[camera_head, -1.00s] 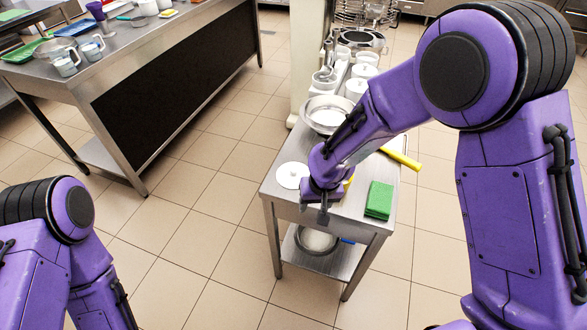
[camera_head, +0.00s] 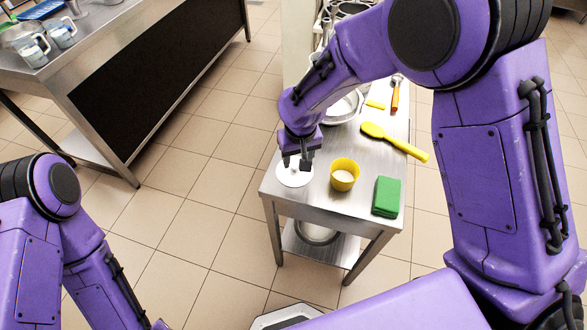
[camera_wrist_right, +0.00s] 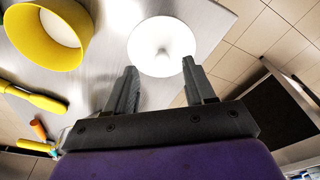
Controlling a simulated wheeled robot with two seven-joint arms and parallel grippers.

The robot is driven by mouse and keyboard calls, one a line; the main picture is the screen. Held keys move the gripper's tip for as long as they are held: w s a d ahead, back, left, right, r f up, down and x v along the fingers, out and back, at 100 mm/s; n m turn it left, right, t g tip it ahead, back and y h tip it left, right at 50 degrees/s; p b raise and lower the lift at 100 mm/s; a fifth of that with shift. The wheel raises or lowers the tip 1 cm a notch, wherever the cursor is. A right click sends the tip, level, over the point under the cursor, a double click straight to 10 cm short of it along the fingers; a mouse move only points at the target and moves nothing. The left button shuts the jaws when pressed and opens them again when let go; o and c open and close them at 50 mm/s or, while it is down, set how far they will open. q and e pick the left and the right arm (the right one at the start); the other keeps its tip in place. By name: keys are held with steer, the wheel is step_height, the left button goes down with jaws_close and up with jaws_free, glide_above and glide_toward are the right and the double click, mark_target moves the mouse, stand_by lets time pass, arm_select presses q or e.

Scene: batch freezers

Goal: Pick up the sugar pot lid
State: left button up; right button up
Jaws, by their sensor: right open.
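The sugar pot lid (camera_head: 294,177) is a white round disc lying on the left edge of the small steel table. In the right wrist view the lid (camera_wrist_right: 171,38) shows a knob at its middle, just beyond my fingertips. My right gripper (camera_head: 296,163) is above the lid, pointing down, open and empty; its two fingers (camera_wrist_right: 160,78) stand apart on either side of the knob's line. The gripper hides part of the lid in the head view. My left arm shows at the lower left, but its gripper is out of view.
A yellow cup (camera_head: 345,174) with pale contents stands just right of the lid. A green sponge (camera_head: 386,196) lies near the front right corner. A yellow spoon (camera_head: 396,143) sticks out over the right edge. A metal bowl (camera_head: 343,107) stands behind.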

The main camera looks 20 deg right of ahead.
mark_target(295, 166)
steer(key=f, duration=0.2)
steer(key=w+f, duration=0.1)
steer(key=w+f+p, duration=0.1)
steer(key=f, duration=0.1)
steer(key=shift+w+f, duration=0.25)
steer(key=shift+f, duration=0.05)
steer(key=shift+s+a+r, duration=0.1)
steer(key=shift+s+r, duration=0.1)
steer(key=shift+s, duration=0.25)
steer(key=c, duration=0.5)
jaws_close()
